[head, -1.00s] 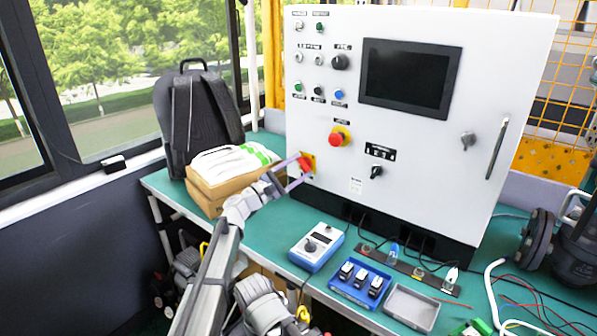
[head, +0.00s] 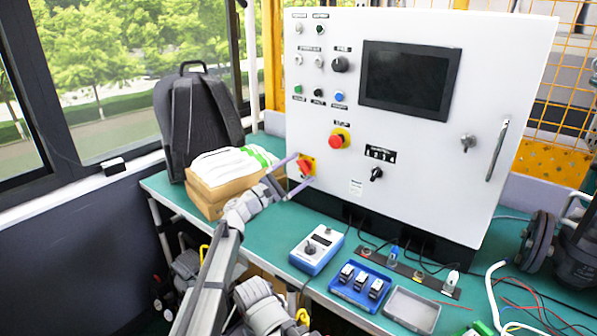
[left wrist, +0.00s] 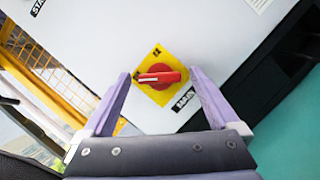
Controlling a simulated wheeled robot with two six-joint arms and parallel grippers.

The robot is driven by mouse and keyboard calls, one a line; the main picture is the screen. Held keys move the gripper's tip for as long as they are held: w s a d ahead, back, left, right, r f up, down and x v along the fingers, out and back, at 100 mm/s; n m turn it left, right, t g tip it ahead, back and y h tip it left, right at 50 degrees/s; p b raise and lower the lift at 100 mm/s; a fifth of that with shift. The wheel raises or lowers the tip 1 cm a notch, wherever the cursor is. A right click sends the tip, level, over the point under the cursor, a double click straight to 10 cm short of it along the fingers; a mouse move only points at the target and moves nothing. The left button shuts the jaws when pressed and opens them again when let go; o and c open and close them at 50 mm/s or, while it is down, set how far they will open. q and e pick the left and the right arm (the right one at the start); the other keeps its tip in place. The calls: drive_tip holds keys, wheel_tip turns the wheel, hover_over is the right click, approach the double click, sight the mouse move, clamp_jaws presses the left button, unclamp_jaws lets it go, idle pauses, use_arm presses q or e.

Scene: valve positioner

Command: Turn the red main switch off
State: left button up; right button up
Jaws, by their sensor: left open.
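The red main switch (head: 305,165) is a red rotary handle on a yellow plate, low on the left side of the white cabinet front. In the left wrist view the red handle (left wrist: 160,77) lies between the two finger lines and runs roughly sideways across the picture. My left gripper (head: 294,177) is open, with one purple finger on each side of the switch. It also shows in the left wrist view (left wrist: 159,75), fingers spread wide and empty. I cannot tell whether the fingertips touch the plate. My right gripper is not in view.
A blue-white meter (head: 316,250) and a blue tray (head: 362,302) lie on the green table.

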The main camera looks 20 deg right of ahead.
use_arm(q)
drive_tip(key=b+v, duration=0.2)
drive_tip(key=v, duration=0.6)
